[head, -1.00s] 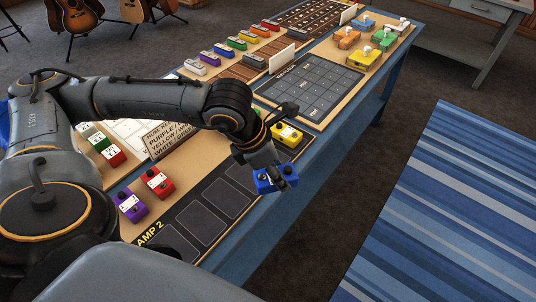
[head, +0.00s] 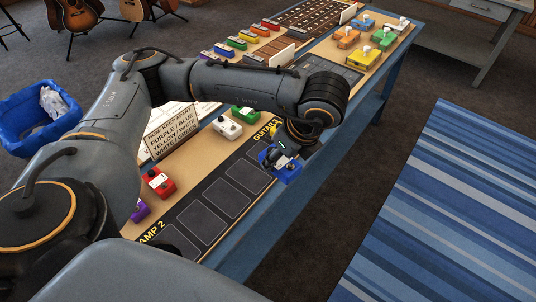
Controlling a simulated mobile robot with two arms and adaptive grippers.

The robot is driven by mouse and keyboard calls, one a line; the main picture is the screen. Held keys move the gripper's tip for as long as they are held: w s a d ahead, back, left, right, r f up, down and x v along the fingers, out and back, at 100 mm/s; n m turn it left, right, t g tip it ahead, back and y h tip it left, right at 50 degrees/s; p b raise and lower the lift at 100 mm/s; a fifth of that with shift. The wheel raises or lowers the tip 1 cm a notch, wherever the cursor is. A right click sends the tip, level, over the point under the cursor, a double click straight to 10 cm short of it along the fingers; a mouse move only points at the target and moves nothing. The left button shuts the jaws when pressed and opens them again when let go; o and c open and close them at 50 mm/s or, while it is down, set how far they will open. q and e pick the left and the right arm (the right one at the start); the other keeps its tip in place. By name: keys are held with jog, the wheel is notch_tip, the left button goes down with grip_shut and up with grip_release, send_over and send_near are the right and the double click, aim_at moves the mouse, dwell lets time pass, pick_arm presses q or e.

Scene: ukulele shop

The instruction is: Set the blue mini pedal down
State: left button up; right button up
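The blue mini pedal (head: 288,173) is at the right end of the dark AMP 2 board (head: 186,217), by the GUITAR label and the table's front edge. My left gripper (head: 279,157) is over it from above and looks shut on it. The arm and fingers hide part of the pedal, and I cannot tell whether its underside touches the board. Several outlined slots on the board to its left are empty. My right gripper is not in view.
Red (head: 159,182), purple (head: 140,210), white (head: 227,127) and green (head: 244,112) pedals stand behind the board. A sign (head: 172,131) stands near them. A yellow pedal is mostly hidden by my wrist. Orange, green and yellow pedals stand at the table's far end.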

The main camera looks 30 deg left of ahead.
pick_arm(q)
jog(key=shift+r+n, duration=0.1)
jog(key=shift+n, duration=0.4)
jog(key=shift+w+a+g, duration=0.2)
jog(key=shift+g, duration=0.1)
jog(key=shift+n, duration=0.3)
jog(key=w+a+f+b, duration=0.1)
jog(key=w+a+f, duration=0.3)
jog(key=w+a+f+b, duration=0.1)
jog(key=w+a+f, duration=0.3)
jog(key=shift+w+a+f, duration=0.2)
jog(key=shift+w+a, duration=0.1)
jog(key=shift+w, duration=0.1)
jog(key=shift+w+a+f, duration=0.3)
jog(key=shift+f, duration=0.15)
notch_tip(320, 180, down, 3)
jog(key=shift+w+a+f+p, duration=0.1)
jog(key=shift+w+a+p, duration=0.05)
jog(key=shift+p, duration=0.35)
jog(key=shift+f, duration=0.3)
jog(key=o, duration=1.2)
jog(key=shift+o, duration=0.2)
